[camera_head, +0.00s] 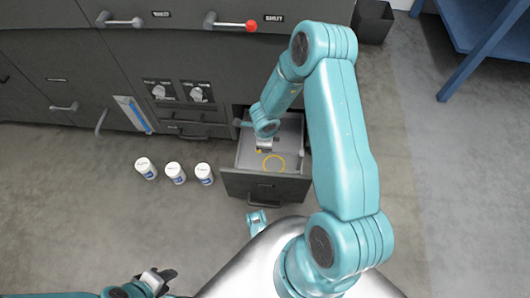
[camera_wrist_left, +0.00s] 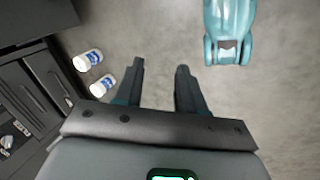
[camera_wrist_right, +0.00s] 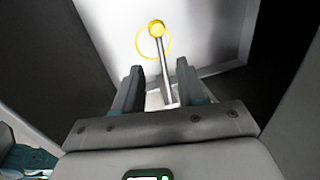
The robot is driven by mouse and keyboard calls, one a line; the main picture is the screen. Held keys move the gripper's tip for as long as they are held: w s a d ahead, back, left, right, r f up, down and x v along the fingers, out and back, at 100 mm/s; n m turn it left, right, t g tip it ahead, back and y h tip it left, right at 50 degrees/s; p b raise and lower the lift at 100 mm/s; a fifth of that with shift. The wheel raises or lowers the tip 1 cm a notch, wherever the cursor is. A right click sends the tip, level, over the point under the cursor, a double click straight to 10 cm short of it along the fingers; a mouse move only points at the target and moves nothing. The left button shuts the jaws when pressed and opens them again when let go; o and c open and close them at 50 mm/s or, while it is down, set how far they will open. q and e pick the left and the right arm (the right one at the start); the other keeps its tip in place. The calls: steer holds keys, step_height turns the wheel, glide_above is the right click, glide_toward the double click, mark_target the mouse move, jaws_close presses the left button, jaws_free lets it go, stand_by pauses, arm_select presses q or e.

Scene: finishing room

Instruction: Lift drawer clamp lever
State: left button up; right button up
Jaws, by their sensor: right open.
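The clamp lever (camera_wrist_right: 164,62), a pale rod with a yellow knob (camera_wrist_right: 156,28), is inside the open drawer (camera_head: 262,185). A thin yellow ring (camera_wrist_right: 139,48) shows around the knob in the right wrist view and on the drawer floor in the head view (camera_head: 274,171). My right gripper (camera_wrist_right: 159,68) is open, reaching down into the drawer; the rod appears between its fingers, but I cannot tell if they touch. In the head view my right gripper (camera_head: 264,146) hides part of the drawer. My left gripper (camera_wrist_left: 160,68) is open and empty above the floor.
Three white jars (camera_head: 175,173) stand on the floor left of the drawer. The dark cabinet has a red-knobbed lever handle (camera_head: 250,26), other handles (camera_head: 122,21) and two dials (camera_head: 197,94). A black bin (camera_head: 373,22) and blue table (camera_head: 478,45) are at upper right.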

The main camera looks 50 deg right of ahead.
steer(key=f+b, duration=0.1)
steer(key=f, duration=0.1)
steer(key=f+b, duration=0.1)
steer(key=f, duration=0.1)
steer(key=w+d+f+b, duration=0.1)
steer(key=f, duration=0.2)
arm_select(q)
steer(key=shift+t, duration=0.5)
steer(key=f, duration=0.1)
steer(key=w+f, duration=0.2)
steer(key=f, duration=0.1)
steer(key=shift+w+a, duration=0.15)
steer(key=shift+a, duration=0.1)
steer(key=shift+r, duration=0.1)
arm_select(e)
jaws_close()
